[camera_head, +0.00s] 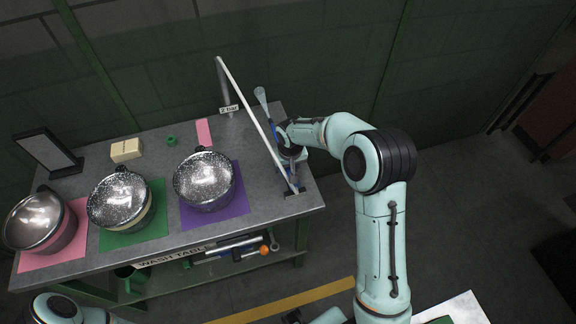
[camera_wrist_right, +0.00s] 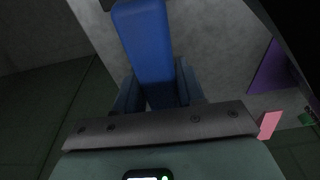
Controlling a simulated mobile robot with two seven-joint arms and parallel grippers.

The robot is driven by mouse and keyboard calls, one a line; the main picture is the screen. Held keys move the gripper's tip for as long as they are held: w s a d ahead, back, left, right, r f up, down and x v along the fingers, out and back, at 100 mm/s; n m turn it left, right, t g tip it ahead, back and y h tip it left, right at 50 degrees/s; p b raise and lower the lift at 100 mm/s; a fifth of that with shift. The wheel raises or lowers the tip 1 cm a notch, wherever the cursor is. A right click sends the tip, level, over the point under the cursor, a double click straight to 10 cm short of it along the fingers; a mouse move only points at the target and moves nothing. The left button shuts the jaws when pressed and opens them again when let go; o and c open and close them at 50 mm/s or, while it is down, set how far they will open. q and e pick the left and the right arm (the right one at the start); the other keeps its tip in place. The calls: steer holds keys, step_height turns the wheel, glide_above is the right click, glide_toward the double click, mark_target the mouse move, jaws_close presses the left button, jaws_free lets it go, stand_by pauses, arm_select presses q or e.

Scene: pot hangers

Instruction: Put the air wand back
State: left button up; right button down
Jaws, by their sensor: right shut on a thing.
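The air wand has a blue handle (camera_wrist_right: 143,40) and a pale, flared end (camera_head: 261,96) that points up and away in the head view. My right gripper (camera_head: 281,132) is over the right end of the wash table, just right of the slanted pale pipe. In the right wrist view, the fingers of my right gripper (camera_wrist_right: 157,92) are shut on the blue handle, one on each side. My arm hides the wand's lower part in the head view. My left gripper is out of view; only a part of my left arm shows at bottom left.
The grey wash table (camera_head: 260,192) carries a slanted pipe (camera_head: 251,112) with a "2 bar" label (camera_head: 229,108). Three pans stand on a pink, a green and a purple mat (camera_head: 238,206). A pink block (camera_head: 204,132), a cream box (camera_head: 126,150) and a dark-framed panel (camera_head: 48,150) stand behind.

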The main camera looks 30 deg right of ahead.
steer(key=shift+f+b, duration=0.35)
steer(key=shift+f, duration=0.2)
steer(key=c, duration=0.6)
jaws_free()
step_height(320, 180, up, 13)
steer(key=s, duration=0.2)
steer(key=shift+a+r, duration=0.15)
steer(key=shift+a, duration=0.15)
steer(key=shift+s, duration=0.1)
